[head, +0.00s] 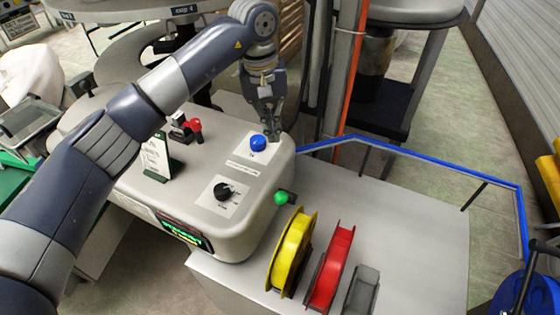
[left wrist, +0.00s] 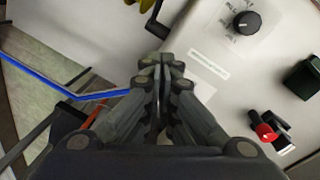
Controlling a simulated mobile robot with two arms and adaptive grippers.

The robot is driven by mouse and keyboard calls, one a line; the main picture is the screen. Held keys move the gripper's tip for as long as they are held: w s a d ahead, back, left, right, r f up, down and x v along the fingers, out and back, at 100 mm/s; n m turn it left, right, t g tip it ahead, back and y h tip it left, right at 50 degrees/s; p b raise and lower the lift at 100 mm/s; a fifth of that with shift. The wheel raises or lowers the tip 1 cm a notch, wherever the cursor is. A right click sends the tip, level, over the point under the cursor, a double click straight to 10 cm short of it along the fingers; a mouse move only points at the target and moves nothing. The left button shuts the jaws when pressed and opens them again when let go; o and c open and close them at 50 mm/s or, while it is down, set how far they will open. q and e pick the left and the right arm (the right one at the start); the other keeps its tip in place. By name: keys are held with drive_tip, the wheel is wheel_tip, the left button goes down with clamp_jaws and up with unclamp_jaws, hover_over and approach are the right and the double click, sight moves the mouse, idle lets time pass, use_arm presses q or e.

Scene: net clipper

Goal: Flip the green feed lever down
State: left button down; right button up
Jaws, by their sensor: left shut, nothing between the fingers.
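The green feed lever (head: 282,197) shows as a round green knob beside a short dark part, at the right side of the grey machine housing (head: 205,150). I cannot tell whether it is up or down. My left gripper (head: 272,135) is shut and empty, pointing down just beyond the blue button, near the housing's far right corner. The lever is apart from it, nearer to me. In the left wrist view the shut fingers (left wrist: 162,62) fill the middle, and the lever is not clearly made out there. My right gripper is not in view.
On the housing are a blue button (head: 258,143), a black dial (head: 228,191), a red-knobbed part (head: 194,126) and a small sign (head: 156,158). A yellow spool (head: 292,252) and red spool (head: 330,268) stand close to the lever. A blue rail (head: 440,162) edges the grey table.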

sight(282, 196)
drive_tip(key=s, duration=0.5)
use_arm(q)
drive_tip(key=s+f+p, duration=0.2)
drive_tip(key=f+p, duration=0.1)
drive_tip(key=f, duration=0.2)
drive_tip(key=s+d+f+p, duration=0.1)
drive_tip(key=s+f+p, duration=0.1)
drive_tip(key=f+p, duration=0.2)
drive_tip(key=shift+s+d+f, duration=0.3)
drive_tip(key=shift+s+f, duration=0.05)
drive_tip(key=shift+f, duration=0.4)
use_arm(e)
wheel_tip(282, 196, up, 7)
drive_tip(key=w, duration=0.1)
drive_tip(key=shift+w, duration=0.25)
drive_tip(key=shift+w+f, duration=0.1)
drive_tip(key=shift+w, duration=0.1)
use_arm(q)
drive_tip(key=shift+a, duration=0.1)
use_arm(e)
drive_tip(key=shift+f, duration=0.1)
